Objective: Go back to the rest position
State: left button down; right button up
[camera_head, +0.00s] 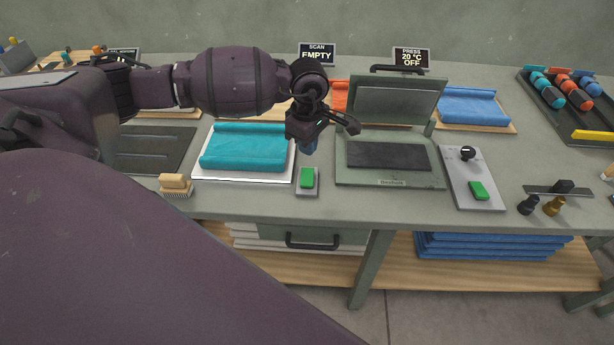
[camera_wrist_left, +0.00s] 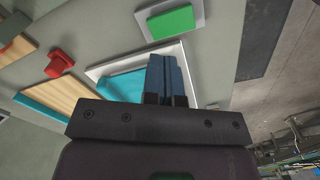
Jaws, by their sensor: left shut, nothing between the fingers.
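My left arm comes in from the left in the head view. Its gripper (camera_head: 309,146) hangs over the bench between the teal folded cloth (camera_head: 245,146) and the open press (camera_head: 388,156). In the left wrist view the two blue fingers (camera_wrist_left: 165,75) are together with nothing between them, so the gripper is shut and empty. The white tray (camera_wrist_left: 192,85) with the teal cloth (camera_wrist_left: 122,86) lies beyond the fingers, partly hidden by the gripper body. My right gripper is in neither view.
A green button (camera_head: 307,177) on a small box stands close to the gripper at the bench's front. A brush (camera_head: 175,185), a control plate (camera_head: 472,180), a blue cloth (camera_head: 468,105) and a dark bin of rolls (camera_head: 570,105) also occupy the bench. Folded blue stacks (camera_head: 485,246) lie on the lower shelf.

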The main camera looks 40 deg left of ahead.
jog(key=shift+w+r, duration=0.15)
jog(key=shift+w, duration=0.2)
